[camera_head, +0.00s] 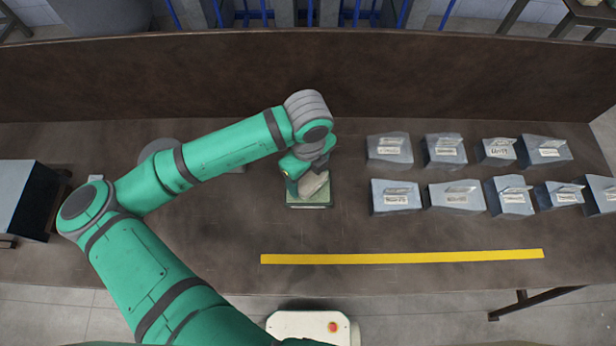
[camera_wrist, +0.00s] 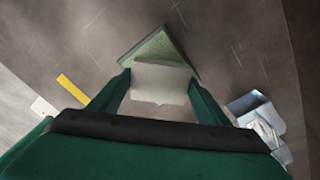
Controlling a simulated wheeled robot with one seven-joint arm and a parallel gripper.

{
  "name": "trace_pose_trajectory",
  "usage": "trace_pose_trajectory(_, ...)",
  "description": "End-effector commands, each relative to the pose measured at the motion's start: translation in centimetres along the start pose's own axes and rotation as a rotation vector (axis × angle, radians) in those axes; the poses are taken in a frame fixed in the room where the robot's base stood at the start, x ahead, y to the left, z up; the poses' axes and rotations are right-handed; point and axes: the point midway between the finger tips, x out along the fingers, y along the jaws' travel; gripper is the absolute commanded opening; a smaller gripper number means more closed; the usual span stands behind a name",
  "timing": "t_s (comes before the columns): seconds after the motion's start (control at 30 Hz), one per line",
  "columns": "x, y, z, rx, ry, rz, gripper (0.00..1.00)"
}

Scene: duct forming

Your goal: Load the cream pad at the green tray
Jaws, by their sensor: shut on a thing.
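The cream pad (camera_wrist: 158,84) is between the fingers of my gripper (camera_wrist: 160,88) in the wrist view, and the gripper is shut on it. In the head view the cream pad (camera_head: 314,184) shows just below my gripper (camera_head: 308,178). The green tray (camera_head: 309,202) lies on the bench under the pad. In the wrist view a corner of the green tray (camera_wrist: 158,48) sticks out past the pad's edge. I cannot tell whether the pad touches the tray.
Several grey metal duct pieces with labels (camera_head: 390,150) stand in two rows on the right of the brown bench (camera_head: 220,225). A yellow strip (camera_head: 400,257) runs along the front. A dark box (camera_head: 25,200) stands at the far left. A raised panel (camera_head: 400,80) closes the back.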

Motion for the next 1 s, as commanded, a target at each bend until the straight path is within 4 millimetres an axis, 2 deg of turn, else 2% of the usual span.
trace_pose_trajectory(0.63,-4.4,0.0,0.1,0.0,-0.002,-0.001,0.52)
trace_pose_trajectory(1.0,-4.9,0.0,0.0,0.0,-0.001,-0.001,0.52)
